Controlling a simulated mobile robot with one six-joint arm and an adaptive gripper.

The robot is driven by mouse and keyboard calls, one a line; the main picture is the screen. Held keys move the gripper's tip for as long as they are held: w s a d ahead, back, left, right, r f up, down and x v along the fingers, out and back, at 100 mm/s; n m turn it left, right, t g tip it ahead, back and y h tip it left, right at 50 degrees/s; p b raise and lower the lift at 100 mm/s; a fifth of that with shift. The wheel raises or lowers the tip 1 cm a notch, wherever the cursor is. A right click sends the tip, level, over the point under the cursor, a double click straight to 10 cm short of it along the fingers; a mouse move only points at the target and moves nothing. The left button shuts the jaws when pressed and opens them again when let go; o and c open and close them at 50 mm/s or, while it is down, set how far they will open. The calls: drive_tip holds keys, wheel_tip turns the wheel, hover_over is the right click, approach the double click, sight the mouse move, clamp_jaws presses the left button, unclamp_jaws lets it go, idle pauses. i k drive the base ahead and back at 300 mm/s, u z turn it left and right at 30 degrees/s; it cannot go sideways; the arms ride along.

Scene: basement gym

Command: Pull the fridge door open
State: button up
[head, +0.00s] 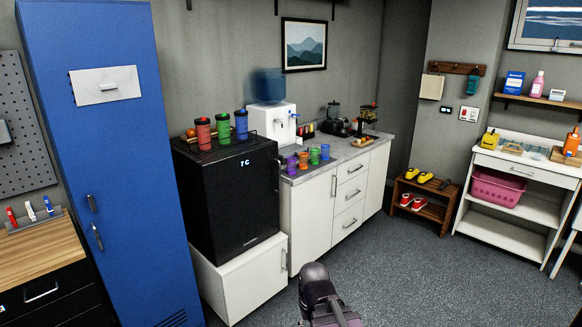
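The black mini fridge (243,205) stands on a low white cabinet (238,283), left of the counter. Its door looks shut, with a small lit display near the top. I cannot make out a clear handle on the dark door. Part of my arm (318,287) shows at the bottom middle, in front of the cabinet and to its right, apart from the fridge. My gripper's fingers do not show.
Red, green and blue cups (222,130) stand on top of the fridge. A tall blue locker (125,190) stands close on its left. A counter (345,155) with cups and a water dispenser (272,118) is on its right. The grey floor (400,270) is clear.

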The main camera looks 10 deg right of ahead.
sight(241, 190)
drive_tip(key=z, duration=0.2)
drive_tip(key=i, duration=1.15)
drive_tip(key=u, duration=0.15)
